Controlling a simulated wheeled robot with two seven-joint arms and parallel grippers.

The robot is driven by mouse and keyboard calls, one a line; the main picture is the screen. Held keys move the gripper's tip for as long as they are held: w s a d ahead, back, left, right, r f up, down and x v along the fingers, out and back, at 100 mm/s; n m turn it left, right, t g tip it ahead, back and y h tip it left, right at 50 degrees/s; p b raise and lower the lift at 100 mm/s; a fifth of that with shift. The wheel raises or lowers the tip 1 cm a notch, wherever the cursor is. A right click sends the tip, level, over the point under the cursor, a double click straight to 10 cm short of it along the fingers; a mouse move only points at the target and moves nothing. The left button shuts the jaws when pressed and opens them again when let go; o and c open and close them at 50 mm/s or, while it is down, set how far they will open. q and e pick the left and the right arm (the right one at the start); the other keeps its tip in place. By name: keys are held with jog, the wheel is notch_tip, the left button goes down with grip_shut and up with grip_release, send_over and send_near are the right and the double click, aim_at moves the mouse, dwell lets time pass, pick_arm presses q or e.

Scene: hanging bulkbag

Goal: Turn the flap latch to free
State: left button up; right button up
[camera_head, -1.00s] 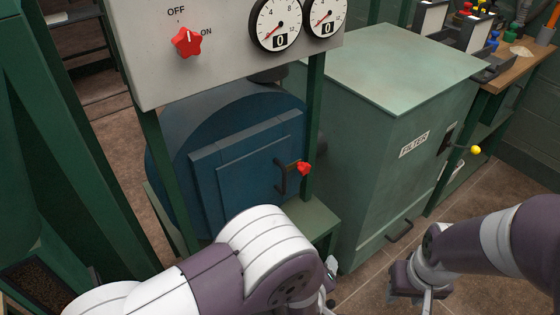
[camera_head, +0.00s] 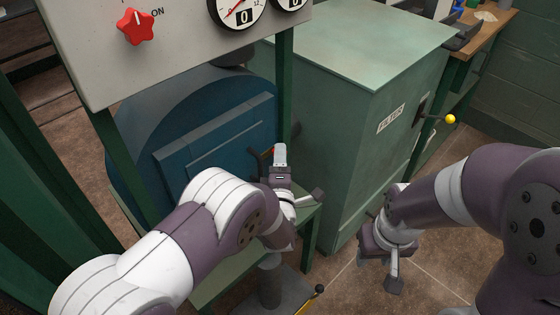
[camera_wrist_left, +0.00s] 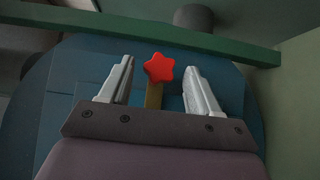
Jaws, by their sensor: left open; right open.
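The blue flap (camera_head: 225,137) is the squarish door on the round blue body. Its latch has a red star-shaped knob (camera_wrist_left: 159,68) on a brass-coloured stem, seen in the left wrist view between my open fingers, not visibly touching either one. In the head view my left gripper (camera_head: 281,155) is at the flap's right edge and hides most of the latch. My right gripper (camera_head: 390,272) is open, pointing down over the floor, well right of the flap.
A green post (camera_head: 284,90) stands just behind my left gripper. The green FILTER cabinet (camera_head: 345,130) with a yellow-tipped lever (camera_head: 450,119) stands to the right.

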pick_arm(q)
jog(key=shift+w, duration=0.55)
jog(key=c, duration=1)
jog(key=shift+w+d+r+m+g+y+p, duration=0.15)
jog(key=shift+m+g+y+p, duration=1.25)
jog(key=shift+p, duration=2.1)
jog(key=shift+w+d+r+m+g+y+p, duration=0.15)
jog(key=shift+m+g+y+p, duration=0.5)
jog(key=shift+m+g+p, duration=1.65)
jog(key=shift+w+d+r+m+g+y+p, duration=0.2)
jog(key=shift+m+g+y+p, duration=1.35)
jog(key=shift+p, duration=3.2)
jog(key=shift+c, duration=0.2)
jog(key=shift+s+a+r+n+g+h, duration=0.15)
jog(key=shift+n+g+h, duration=0.25)
jog(key=shift+n+g, duration=0.3)
